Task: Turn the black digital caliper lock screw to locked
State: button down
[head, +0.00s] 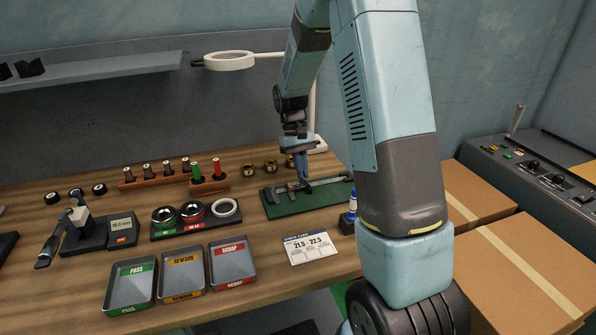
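The caliper (328,182) lies on a green mat (283,209) on the wooden bench, right of centre in the head view. It looks dark grey, and its beam runs to the right. My gripper (303,181) points down over the left part of the caliper, at or just above it. The fingers are small and close together here, and I cannot tell whether they touch the caliper or hold anything. The lock screw is too small to make out and may be hidden by the fingers.
PASS, REWORK and SCRAP trays (130,287) stand at the front. A ring gauge tray (158,232) and a plug gauge rack (150,181) sit left of the mat. A magnifier lamp (229,61) hangs behind.

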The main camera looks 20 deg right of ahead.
jog(key=shift+m, duration=0.5)
jog(key=c, duration=1.3)
grip_release()
jog(key=shift+c, duration=0.2)
jog(key=v, duration=1.3)
jog(key=shift+w+d+r, duration=0.15)
jog(key=shift+d+r, duration=0.05)
jog(key=shift+r, duration=0.1)
